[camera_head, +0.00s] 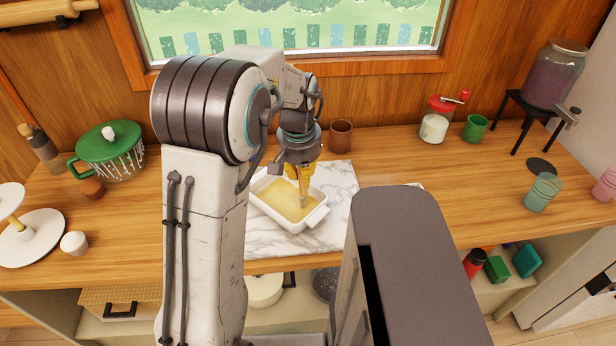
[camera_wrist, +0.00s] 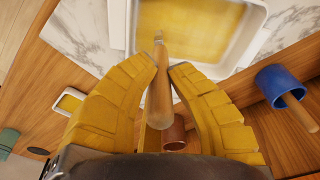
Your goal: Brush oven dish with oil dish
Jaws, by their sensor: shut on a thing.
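The oven dish (camera_head: 312,220) is white and rectangular, with a yellow layer inside. It sits on a marble board in the head view and fills the top of the wrist view (camera_wrist: 117,22). My gripper (camera_head: 304,190) is over the dish, pointing down. In the wrist view my gripper (camera_wrist: 162,68) is shut on a wooden-handled brush (camera_wrist: 160,105). The brush head points toward the dish's yellow surface; I cannot tell whether it touches.
A brown cup (camera_head: 341,136) stands behind the dish. A blue cup-like object with a wooden handle (camera_wrist: 278,85) is close at the right of the wrist view. A green lidded bowl (camera_head: 110,150) stands left. The counter right of the marble board (camera_head: 338,188) is mostly clear.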

